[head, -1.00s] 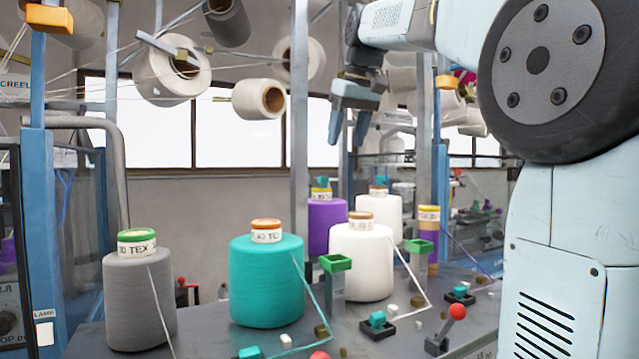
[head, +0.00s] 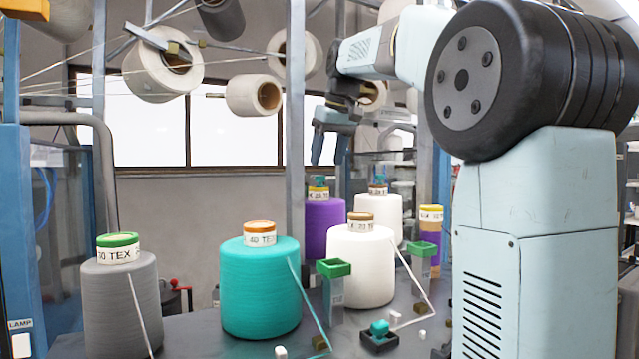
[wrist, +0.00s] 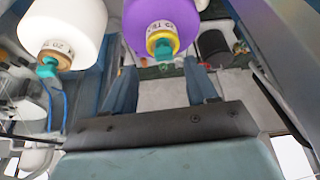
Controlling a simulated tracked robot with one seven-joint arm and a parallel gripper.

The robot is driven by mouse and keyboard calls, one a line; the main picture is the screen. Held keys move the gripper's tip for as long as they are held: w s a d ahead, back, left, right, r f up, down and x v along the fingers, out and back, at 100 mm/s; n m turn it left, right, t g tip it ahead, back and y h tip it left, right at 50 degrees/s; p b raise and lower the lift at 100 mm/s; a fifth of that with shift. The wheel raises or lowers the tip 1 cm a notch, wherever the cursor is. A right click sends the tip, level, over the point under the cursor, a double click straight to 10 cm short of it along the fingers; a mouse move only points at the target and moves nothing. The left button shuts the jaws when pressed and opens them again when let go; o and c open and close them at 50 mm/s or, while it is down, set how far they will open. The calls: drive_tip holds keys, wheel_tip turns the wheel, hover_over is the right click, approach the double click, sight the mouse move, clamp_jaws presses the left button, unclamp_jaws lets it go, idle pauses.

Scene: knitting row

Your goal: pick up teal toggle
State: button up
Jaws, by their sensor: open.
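Several teal toggles show, and I cannot tell which one is meant. One teal toggle (head: 380,326) sits in a black base on the table in front of the white cone. Another teal piece (head: 319,181) tops the purple cone (head: 323,228) and shows in the wrist view (wrist: 164,67) beyond my fingers. A third (head: 378,180) tops the rear white cone and shows at left in the wrist view (wrist: 47,68). My gripper (head: 328,156) is open and empty, pointing down above the purple cone; in the wrist view its two fingers (wrist: 160,76) stand wide apart.
A grey cone (head: 122,305), a teal cone (head: 261,290) and a front white cone (head: 360,268) stand on the table. A green-topped post (head: 334,285) and a metal upright (head: 297,120) are close by. Yarn strands cross the table. Bobbins hang above.

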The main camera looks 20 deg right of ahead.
sight(320, 182)
drive_tip(key=shift+a+x, duration=0.1)
drive_tip(key=shift+x, duration=1.2)
drive_tip(key=shift+a+x, duration=0.15)
drive_tip(key=shift+x, duration=1.15)
drive_tip(key=c, duration=0.9)
